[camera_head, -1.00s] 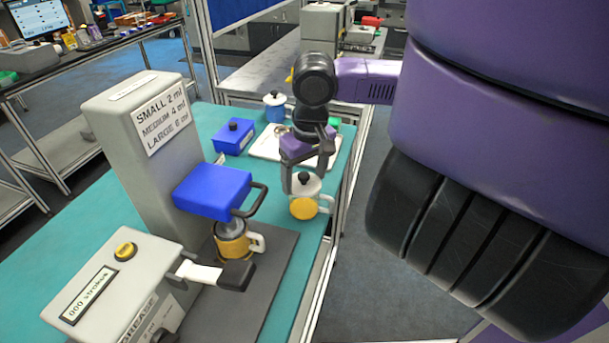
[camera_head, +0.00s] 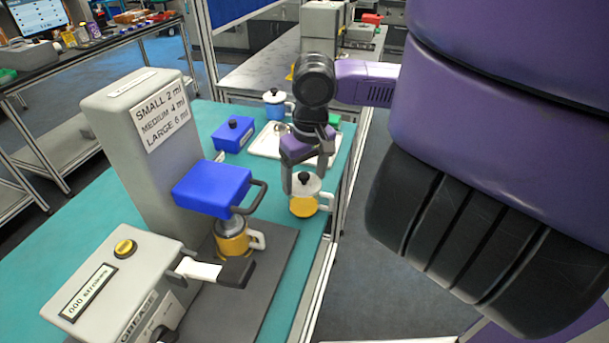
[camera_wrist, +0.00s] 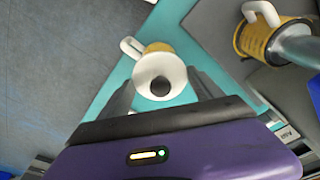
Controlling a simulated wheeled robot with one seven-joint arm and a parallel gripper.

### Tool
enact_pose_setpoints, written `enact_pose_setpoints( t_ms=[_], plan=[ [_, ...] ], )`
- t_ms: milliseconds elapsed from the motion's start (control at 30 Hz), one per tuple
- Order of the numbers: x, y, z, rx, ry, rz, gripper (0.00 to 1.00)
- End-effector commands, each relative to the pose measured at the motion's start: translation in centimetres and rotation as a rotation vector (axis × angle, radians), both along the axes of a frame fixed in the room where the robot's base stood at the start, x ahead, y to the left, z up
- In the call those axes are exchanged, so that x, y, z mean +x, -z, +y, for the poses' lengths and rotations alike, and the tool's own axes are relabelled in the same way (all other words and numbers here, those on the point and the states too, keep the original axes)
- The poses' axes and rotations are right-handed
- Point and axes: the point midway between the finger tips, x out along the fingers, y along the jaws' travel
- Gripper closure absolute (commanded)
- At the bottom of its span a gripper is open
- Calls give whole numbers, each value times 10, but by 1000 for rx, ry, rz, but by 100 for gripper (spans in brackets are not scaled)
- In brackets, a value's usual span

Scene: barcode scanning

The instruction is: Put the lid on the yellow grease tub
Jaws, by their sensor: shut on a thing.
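A white lid with a black knob (camera_head: 305,184) is between the fingers of my gripper (camera_head: 303,178), which is shut on it. In the wrist view the round white lid (camera_wrist: 150,72) shows between the two dark fingers (camera_wrist: 163,85). A yellow tub with a white handle (camera_head: 303,207) is right beneath the lid, near the teal table's right edge; it also shows in the wrist view (camera_wrist: 158,47). I cannot tell whether the lid is seated or just above the rim. A second yellow tub (camera_head: 231,243) with a white handle stands under the grease machine's nozzle.
The grey grease machine (camera_head: 130,130) with a blue head (camera_head: 211,188) and lever stands to the left of my gripper. Behind are a blue box (camera_head: 232,135), a white tray (camera_head: 266,143) and a blue tub with a white handle (camera_head: 273,108). Open floor lies right of the table.

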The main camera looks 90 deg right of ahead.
Motion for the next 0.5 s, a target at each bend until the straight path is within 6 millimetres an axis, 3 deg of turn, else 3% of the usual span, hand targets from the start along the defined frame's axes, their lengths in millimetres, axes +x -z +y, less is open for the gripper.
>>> enact_pose_setpoints(
  t_ms=[367, 400, 500],
  plan=[
    [0, 2, 0, 1, 0, -1, 64],
    [0, 2, 0, 0, 0, -1, 17],
    [0, 2, 0, 1, 0, -1, 0]
  ],
)
